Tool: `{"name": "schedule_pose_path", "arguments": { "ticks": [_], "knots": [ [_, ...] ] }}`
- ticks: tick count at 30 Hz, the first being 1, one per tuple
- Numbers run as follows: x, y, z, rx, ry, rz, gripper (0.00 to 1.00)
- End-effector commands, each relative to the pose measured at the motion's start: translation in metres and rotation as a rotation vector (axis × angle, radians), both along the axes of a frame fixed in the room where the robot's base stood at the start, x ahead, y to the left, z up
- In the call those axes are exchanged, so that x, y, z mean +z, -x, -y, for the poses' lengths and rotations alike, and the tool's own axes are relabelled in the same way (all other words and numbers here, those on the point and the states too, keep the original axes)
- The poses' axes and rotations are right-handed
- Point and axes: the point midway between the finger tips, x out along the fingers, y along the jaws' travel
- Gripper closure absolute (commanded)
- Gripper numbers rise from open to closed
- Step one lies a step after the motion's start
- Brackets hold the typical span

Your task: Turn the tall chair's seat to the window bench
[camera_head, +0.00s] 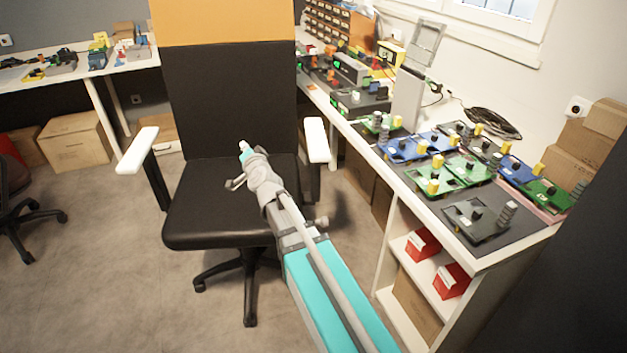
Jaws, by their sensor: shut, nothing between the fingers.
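The tall chair (210,215) stands in the middle of the view, with a black seat, a high back that is black below and orange on top, and white armrests. Its seat faces toward me, and its back is to the far side. The window bench (534,240) runs along the right wall under the window, to the right of the chair. My gripper (243,147) is shut and empty. In the picture it lies over the seat, near the lower part of the backrest; I cannot tell whether it touches the chair.
Circuit boards and small parts cover the window bench (480,215). Cardboard boxes (590,140) stand at its right end, and red boxes (422,243) sit on its shelf. Another dark chair (15,190) is at the far left. The floor (110,270) left of the tall chair is clear.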

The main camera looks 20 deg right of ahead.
Motion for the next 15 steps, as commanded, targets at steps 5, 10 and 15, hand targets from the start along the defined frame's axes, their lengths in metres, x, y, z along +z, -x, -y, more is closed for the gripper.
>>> {"name": "schedule_pose_path", "arguments": {
  "ticks": [5,10,15],
  "knots": [
    [-0.022,-0.013,0.023,-0.149,-0.118,0.106,1.0],
    [-0.04,-0.018,0.048,-0.304,-0.228,0.189,1.0],
    [-0.065,-0.017,0.075,-0.471,-0.334,0.256,1.0]
  ]
}}
